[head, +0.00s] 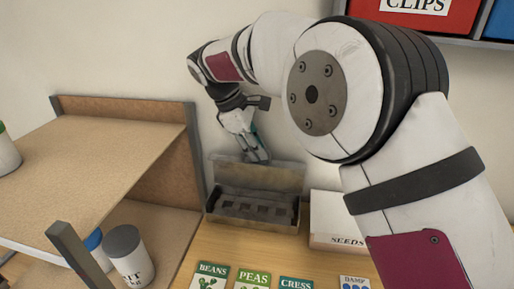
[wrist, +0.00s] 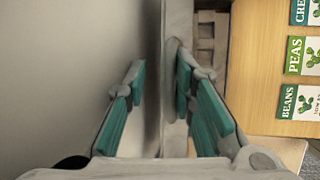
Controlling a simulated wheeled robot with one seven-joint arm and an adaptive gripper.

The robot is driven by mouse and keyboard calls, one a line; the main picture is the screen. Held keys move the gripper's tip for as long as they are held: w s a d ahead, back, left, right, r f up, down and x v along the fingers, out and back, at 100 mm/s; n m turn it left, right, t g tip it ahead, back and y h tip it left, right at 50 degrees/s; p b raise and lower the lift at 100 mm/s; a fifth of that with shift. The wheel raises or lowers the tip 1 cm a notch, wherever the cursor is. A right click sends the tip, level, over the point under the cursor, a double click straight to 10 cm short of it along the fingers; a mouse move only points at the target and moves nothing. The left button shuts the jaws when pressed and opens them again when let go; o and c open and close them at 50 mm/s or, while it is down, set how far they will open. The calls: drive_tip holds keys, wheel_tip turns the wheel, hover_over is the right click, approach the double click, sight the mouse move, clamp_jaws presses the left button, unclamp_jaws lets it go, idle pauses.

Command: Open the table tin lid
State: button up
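The grey metal tin (head: 252,212) stands on the wooden table against the wall. Its lid (head: 275,178) is raised, standing up at the back, and the divided inside shows. My gripper (head: 258,158) points down at the top edge of the raised lid, left of its middle. In the wrist view the teal-padded fingers of my gripper (wrist: 160,85) are spread apart, with the lid's edge (wrist: 177,25) running up between and beyond them. The tin's compartments (wrist: 206,45) show on the right. I cannot tell whether a finger touches the lid.
A white seed box (head: 330,222) stands close to the tin's right. Seed packets, including peas (head: 253,278), lie in front. A wooden shelf unit (head: 120,140) with canisters (head: 128,255) is on the left. Red and blue bins (head: 420,15) hang above right.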

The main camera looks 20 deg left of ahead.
drive_tip(key=shift+w+d+f, duration=0.1)
drive_tip(key=shift+d, duration=0.2)
drive_tip(key=v, duration=1.2)
drive_tip(key=shift+a, duration=0.25)
